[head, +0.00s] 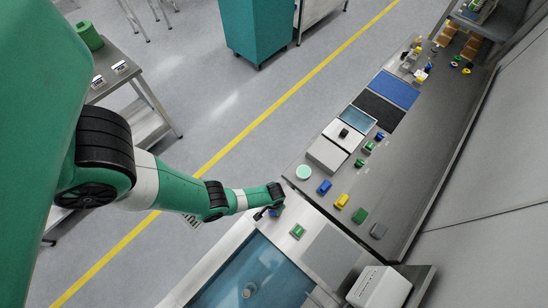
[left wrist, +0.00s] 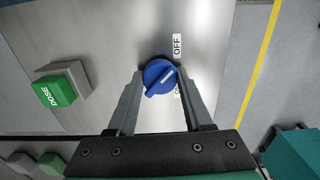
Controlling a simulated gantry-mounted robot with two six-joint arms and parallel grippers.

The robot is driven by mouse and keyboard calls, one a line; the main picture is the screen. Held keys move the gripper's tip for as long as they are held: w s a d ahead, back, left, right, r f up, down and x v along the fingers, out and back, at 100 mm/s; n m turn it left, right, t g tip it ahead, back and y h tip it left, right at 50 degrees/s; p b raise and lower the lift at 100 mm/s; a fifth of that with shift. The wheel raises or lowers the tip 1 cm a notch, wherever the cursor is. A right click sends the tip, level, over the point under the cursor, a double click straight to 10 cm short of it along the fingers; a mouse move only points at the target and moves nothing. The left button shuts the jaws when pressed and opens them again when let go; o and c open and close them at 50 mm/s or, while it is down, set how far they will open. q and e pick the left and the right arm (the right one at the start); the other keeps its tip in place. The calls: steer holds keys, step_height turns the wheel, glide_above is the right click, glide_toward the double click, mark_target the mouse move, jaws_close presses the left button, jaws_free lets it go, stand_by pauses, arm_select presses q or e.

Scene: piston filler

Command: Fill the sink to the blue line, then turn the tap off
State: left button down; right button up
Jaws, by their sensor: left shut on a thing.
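The tap knob (left wrist: 158,77) is round and blue with a white pointer mark, beside an OFF label (left wrist: 177,46) and a partly hidden ON label. The mark lies diagonal in the left wrist view. My left gripper (left wrist: 160,82) is shut on the knob, one finger on each side. In the head view my left gripper (head: 263,212) is at the counter's near edge, beside the sink (head: 222,262). The sink holds a blue-looking surface, like water, with a round fitting (head: 248,291) visible in it. I cannot make out the blue line. My right gripper is not in view.
A green DOSE button (left wrist: 55,90) sits near the knob; it also shows in the head view (head: 298,231). A grey panel (head: 331,254) and a white box (head: 380,288) lie right of the sink. The long counter beyond carries several coloured blocks and mats.

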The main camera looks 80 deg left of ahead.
arm_select(q)
steer(key=shift+c, duration=1.5)
jaws_free()
